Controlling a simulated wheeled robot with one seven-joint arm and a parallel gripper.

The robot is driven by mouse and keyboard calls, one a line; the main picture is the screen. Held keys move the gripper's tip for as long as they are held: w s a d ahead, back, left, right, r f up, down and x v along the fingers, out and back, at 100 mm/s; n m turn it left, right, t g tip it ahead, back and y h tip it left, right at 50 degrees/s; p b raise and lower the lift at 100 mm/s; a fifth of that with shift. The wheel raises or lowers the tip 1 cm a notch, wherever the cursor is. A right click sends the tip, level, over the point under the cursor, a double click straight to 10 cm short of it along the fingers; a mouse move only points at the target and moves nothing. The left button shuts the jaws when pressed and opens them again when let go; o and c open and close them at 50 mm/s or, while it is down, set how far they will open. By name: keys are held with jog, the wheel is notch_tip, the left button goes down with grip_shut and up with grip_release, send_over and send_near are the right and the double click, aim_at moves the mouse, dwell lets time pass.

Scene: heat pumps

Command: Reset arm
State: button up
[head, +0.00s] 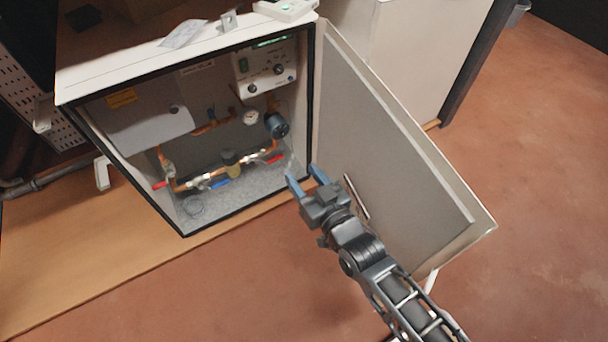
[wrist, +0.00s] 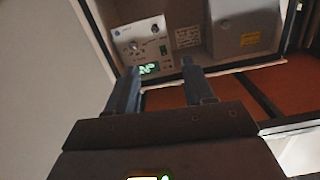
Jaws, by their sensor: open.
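My gripper (head: 306,178) is open and empty, with its two blue-grey fingers apart. In the head view it is in front of the lower right corner of the open heat pump cabinet (head: 187,61), beside the inner face of the open door (head: 385,140). In the wrist view my gripper (wrist: 155,85) points toward the cabinet interior. The control panel (wrist: 140,45) with knobs and a lit green display shows beyond the fingers. The same control panel (head: 265,68) is at the upper right inside the cabinet in the head view.
Inside the cabinet are copper pipes (head: 215,182) with red and blue valve handles, a gauge (head: 251,118) and a grey box (head: 140,125). A pale cabinet (head: 410,55) stands behind the door. The reddish floor (head: 555,150) at right is clear.

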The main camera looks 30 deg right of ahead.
jog(key=s+r+g+p, duration=0.1)
jog(key=s+r+p, duration=0.2)
jog(key=s+r, duration=0.45)
jog(key=s+r+p, duration=0.3)
jog(key=s+r, duration=0.2)
jog(key=s, duration=0.6)
jog(key=s+r+g+p, duration=0.1)
jog(key=s+r+p, duration=0.2)
jog(key=s+r, duration=0.5)
jog(key=s+r+p, duration=0.2)
jog(key=s+r, duration=0.6)
jog(key=r, duration=0.1)
jog(key=shift+s+d+n+p, duration=0.15)
jog(key=shift+d+n+p, duration=0.2)
jog(key=shift+d+n, duration=0.05)
